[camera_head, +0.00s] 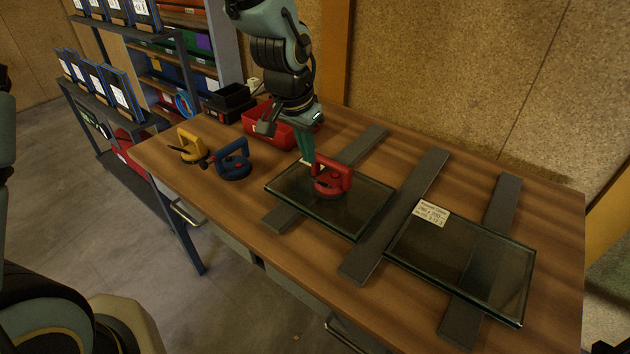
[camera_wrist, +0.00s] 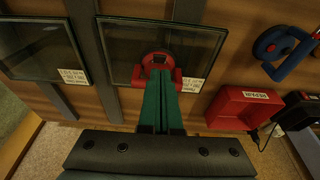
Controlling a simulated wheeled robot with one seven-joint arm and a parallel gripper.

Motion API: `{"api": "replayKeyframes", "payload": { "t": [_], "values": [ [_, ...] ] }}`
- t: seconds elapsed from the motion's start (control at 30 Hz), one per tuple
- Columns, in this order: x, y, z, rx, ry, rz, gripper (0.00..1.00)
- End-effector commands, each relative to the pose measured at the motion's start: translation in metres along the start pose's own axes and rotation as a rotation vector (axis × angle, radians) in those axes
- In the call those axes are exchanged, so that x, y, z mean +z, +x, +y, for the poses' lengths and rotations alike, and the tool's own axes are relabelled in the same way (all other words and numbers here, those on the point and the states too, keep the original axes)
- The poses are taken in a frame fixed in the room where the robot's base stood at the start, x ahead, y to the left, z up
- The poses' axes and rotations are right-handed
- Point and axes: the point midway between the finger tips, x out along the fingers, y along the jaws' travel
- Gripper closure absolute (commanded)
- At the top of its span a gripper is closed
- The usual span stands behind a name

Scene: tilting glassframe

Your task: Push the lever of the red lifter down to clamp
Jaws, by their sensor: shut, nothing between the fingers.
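The red lifter (camera_head: 333,178) stands on the left glass pane (camera_head: 352,217) on the workbench; it also shows in the wrist view (camera_wrist: 158,62), on a glass pane (camera_wrist: 118,42). My gripper (camera_head: 306,160) is shut with its green fingers pointing down at the lifter's back left side. In the wrist view the fingertips (camera_wrist: 162,72) overlap the lifter's near side and hide part of it. The lever cannot be made out clearly, and I cannot tell whether the fingers touch it.
A blue lifter (camera_head: 233,165) and a yellow lifter (camera_head: 190,147) stand to the left on the bench. A red bin (camera_head: 262,116) stands behind. A second glass pane (camera_head: 465,262) with a label lies at right on dark strips (camera_head: 404,205). Bare wood shows at the front edge.

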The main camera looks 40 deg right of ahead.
Motion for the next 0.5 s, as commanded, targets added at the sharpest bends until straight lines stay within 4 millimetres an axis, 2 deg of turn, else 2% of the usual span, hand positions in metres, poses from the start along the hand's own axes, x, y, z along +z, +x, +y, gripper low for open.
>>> {"api": "replayKeyframes", "payload": {
  "t": [0.5],
  "values": [
    [0.002,0.058,0.0,0.0,-0.001,-0.001,1.0]
  ]
}}
